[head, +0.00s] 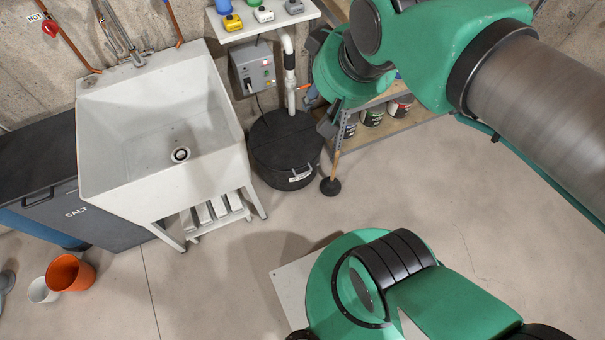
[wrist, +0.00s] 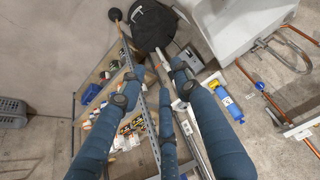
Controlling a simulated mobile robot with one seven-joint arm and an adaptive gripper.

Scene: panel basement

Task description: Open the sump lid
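The sump is a round black basin (head: 275,172) on the floor to the right of the sink. Its flat black lid (head: 284,135) lies closed on top. A handle and a small white label show at the front of the basin. The lid also shows at the top of the wrist view (wrist: 153,24). My gripper (wrist: 157,72) has its blue-grey fingers spread apart with nothing between them; it is open, apart from the lid. In the head view only dark parts of it show, beside the green wrist, above and right of the sump.
A plunger (head: 330,185) stands close to the sump's right side. A pipe (head: 290,70) and a grey control box (head: 254,68) are above it. The white sink (head: 165,120) is left, a shelf with cans (head: 385,120) right.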

